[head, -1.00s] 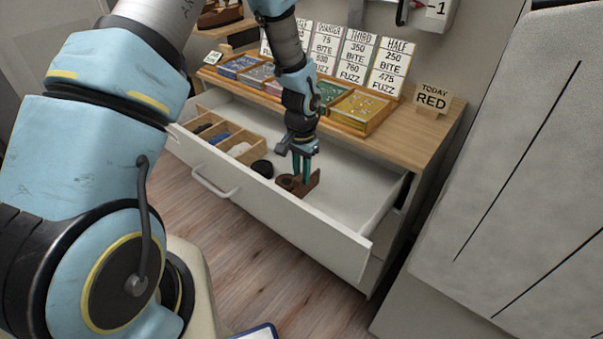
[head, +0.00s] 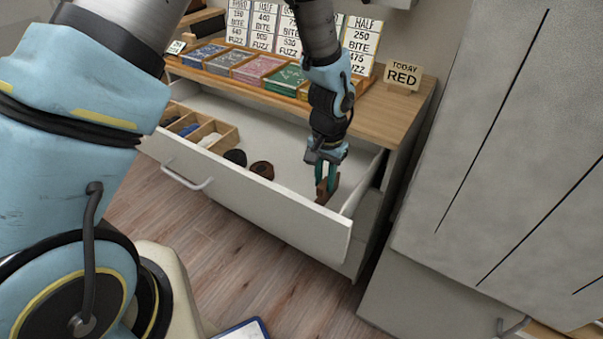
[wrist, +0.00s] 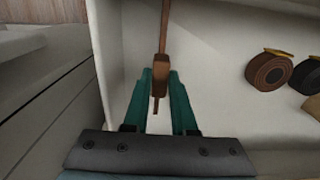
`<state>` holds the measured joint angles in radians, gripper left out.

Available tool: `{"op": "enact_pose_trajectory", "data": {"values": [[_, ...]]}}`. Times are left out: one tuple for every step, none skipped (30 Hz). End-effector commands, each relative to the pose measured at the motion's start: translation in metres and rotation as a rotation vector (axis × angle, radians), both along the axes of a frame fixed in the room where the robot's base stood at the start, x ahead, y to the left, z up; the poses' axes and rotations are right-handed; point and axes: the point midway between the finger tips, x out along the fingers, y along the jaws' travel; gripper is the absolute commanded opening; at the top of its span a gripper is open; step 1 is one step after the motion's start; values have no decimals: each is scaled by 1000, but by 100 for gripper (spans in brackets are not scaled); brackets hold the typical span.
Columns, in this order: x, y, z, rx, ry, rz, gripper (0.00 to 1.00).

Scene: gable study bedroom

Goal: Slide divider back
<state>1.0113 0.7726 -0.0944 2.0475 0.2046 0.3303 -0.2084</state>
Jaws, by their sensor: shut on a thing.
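A brown wooden divider (head: 323,192) stands in the open white drawer (head: 262,200), near the drawer's right end. My gripper (head: 327,170) is shut on the divider from above. In the wrist view, my gripper's teal fingers (wrist: 160,78) are on either side of the divider (wrist: 163,30), which runs away from them to the top edge. Whether the divider's lower edge touches the drawer floor I cannot tell.
A rolled brown belt (head: 262,169) and a dark roll (head: 236,157) lie left of the divider. A wooden compartment organiser (head: 222,143) fills the drawer's left end. Between belt and divider the floor is bare. A "TODAY RED" sign (head: 403,77) stands on the top.

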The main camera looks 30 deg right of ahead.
Motion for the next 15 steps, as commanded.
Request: {"op": "enact_pose_trajectory", "data": {"values": [[-9,-6,-1,-3,-1,-5,0],[-13,-8,-1,-3,-1,-4,0],[-17,-11,-1,-3,-1,-3,0],[-20,-12,-1,-3,-1,-2,0],[-23,-14,0,-2,0,-3,0],[-26,-15,0,-2,0,-3,0],[-27,-16,0,-2,0,-2,0],[-28,-17,0,-2,0,-2,0],[-30,-17,0,-2,0,-1,0],[-30,-17,0,-2,0,-1,0],[-31,-18,0,-2,0,0,0],[-31,-18,0,-1,0,0,0],[-31,-18,0,-1,0,0,0],[-31,-18,1,-1,0,0,0],[-31,-18,1,-1,0,0,0]]}}
